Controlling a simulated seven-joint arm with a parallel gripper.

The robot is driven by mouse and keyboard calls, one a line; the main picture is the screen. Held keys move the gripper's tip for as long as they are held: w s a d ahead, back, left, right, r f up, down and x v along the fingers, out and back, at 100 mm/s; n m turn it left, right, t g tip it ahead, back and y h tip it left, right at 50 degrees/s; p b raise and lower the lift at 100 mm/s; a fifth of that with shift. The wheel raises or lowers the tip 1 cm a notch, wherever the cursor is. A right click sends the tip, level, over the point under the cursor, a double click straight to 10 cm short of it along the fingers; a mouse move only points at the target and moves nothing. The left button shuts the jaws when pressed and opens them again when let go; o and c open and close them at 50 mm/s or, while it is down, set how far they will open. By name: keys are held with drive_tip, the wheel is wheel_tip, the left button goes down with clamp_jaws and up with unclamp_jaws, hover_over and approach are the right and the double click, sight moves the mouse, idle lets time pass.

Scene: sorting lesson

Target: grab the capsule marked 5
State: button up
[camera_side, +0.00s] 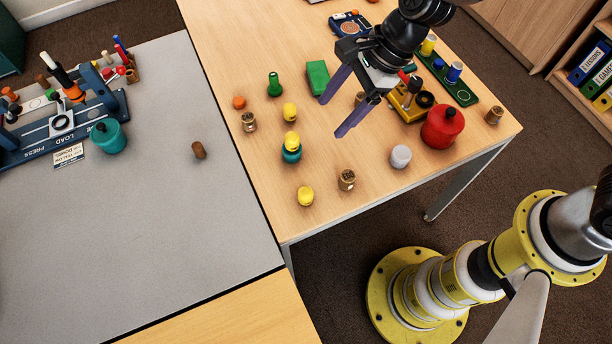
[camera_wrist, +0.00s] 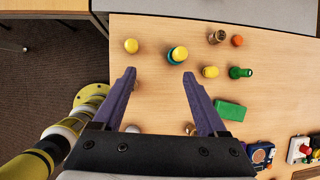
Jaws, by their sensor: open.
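Several small tan and brown capsule-like pieces with dark marks stand on the wooden table: at the left (camera_side: 249,122), at the front (camera_side: 347,180), beyond my gripper (camera_side: 360,99) and at the right corner (camera_side: 494,115). The left one also shows in the wrist view (camera_wrist: 217,37). No 5 is legible on any, so I cannot tell which is the marked capsule. My gripper (camera_side: 331,118) has its two purple fingers apart and empty, above the table. In the wrist view, my gripper (camera_wrist: 158,73) has a yellow-topped teal piece (camera_wrist: 177,54) showing beyond the fingertips.
Yellow pieces (camera_side: 305,196) (camera_side: 290,112), a green block (camera_side: 317,77), a green peg (camera_side: 274,85) and a white piece (camera_side: 400,156) stand nearby. A red pot (camera_side: 442,125) and yellow stand (camera_side: 409,104) are to the right. The grey mat (camera_side: 150,220) is mostly clear.

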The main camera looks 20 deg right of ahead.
drive_tip(key=g, duration=0.2)
approach(309, 190)
wheel_tip(309, 190, up, 2)
drive_tip(key=shift+n+h, duration=0.3)
drive_tip(key=shift+n, duration=0.1)
drive_tip(key=x, duration=0.8)
drive_tip(key=shift+w, duration=0.1)
drive_tip(key=shift+x, duration=2.65)
drive_tip(key=shift+d, duration=0.1)
clamp_jaws()
